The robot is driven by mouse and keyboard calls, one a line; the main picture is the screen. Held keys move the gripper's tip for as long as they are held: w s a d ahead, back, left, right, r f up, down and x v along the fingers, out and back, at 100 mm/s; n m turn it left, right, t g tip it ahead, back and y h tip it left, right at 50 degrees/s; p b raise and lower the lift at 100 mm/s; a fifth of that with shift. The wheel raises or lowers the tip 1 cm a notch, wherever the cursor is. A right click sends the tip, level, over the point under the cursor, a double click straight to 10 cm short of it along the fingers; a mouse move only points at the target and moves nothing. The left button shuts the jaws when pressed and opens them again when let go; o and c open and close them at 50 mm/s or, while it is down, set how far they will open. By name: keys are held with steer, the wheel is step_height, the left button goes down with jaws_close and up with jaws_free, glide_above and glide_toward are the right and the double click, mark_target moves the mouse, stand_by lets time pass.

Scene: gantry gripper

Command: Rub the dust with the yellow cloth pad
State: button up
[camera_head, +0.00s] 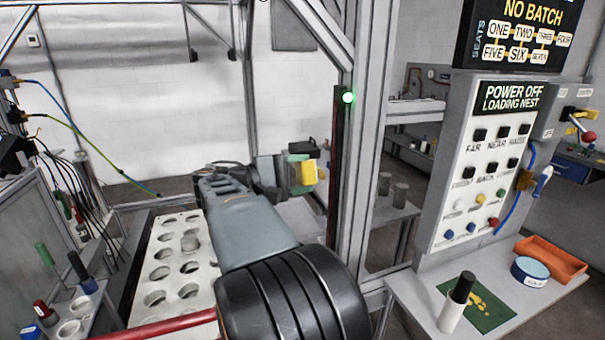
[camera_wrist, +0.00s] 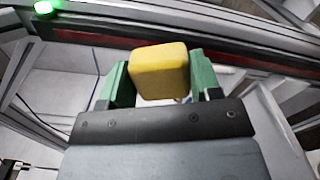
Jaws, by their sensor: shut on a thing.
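The yellow cloth pad (camera_wrist: 159,71) sits between the green fingers of my gripper (camera_wrist: 158,88) in the wrist view. The gripper is shut on it. In the head view the yellow pad (camera_head: 309,172) shows at the end of my gripper (camera_head: 303,172), held in the air just left of the upright metal post. The pad looks clear of any surface. I cannot make out any dust in either view.
A grey frame post (camera_head: 368,130) with a green lamp (camera_head: 348,97) stands close right of the gripper. A white plate with several round holes (camera_head: 165,240) lies left. At right are a button panel (camera_head: 480,170), an orange tray (camera_head: 552,257) and a blue tub (camera_head: 530,271).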

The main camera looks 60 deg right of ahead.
steer(key=shift+v, duration=1.55)
steer(key=shift+s, duration=0.1)
